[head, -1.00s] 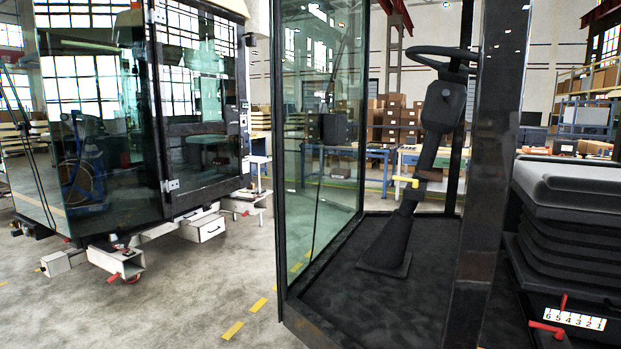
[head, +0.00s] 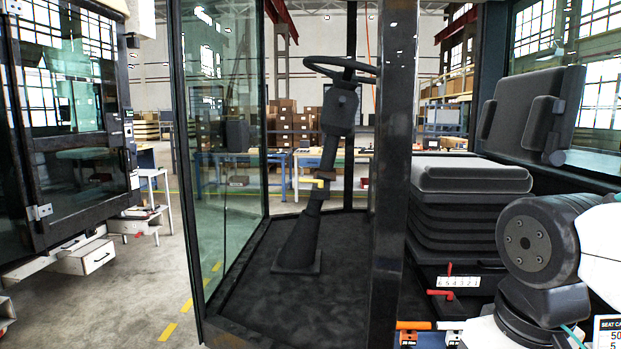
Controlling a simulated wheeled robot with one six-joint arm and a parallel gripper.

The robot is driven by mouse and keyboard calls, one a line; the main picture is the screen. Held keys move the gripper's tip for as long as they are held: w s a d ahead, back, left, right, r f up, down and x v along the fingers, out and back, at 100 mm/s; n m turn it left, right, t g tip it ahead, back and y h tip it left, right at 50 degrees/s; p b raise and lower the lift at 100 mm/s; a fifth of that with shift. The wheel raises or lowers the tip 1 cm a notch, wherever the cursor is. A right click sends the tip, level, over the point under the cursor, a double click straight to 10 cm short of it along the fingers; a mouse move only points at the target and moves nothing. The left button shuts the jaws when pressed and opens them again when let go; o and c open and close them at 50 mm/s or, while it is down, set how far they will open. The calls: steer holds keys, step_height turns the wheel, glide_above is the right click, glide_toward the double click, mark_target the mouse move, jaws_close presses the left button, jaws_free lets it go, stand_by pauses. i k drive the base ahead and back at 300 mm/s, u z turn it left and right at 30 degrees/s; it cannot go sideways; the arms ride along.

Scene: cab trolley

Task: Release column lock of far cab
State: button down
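A cab with an open side stands in front of me, its dark floor (head: 335,260) in view. Its steering column (head: 318,190) rises from a foot on that floor and leans to the right, with a steering wheel (head: 340,68) on top. My gripper is out of view; only part of my arm shows at the lower right.
A dark post (head: 392,170) stands between the column and the black seat (head: 472,180). A red lever (head: 452,294) is below the seat. A glass panel (head: 222,170) bounds the cab's left. Bare concrete floor (head: 120,290) lies between the two cabs.

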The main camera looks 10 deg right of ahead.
mark_target(320, 182)
steer(key=i, duration=0.2)
steer(key=u, duration=0.05)
steer(key=k, duration=1.2)
steer(key=u, duration=0.85)
steer(key=i, duration=0.7)
steer(key=u, duration=0.65)
steer(key=i, duration=0.75)
steer(key=z, duration=0.8)
steer(key=i, duration=0.75)
steer(key=z, duration=0.75)
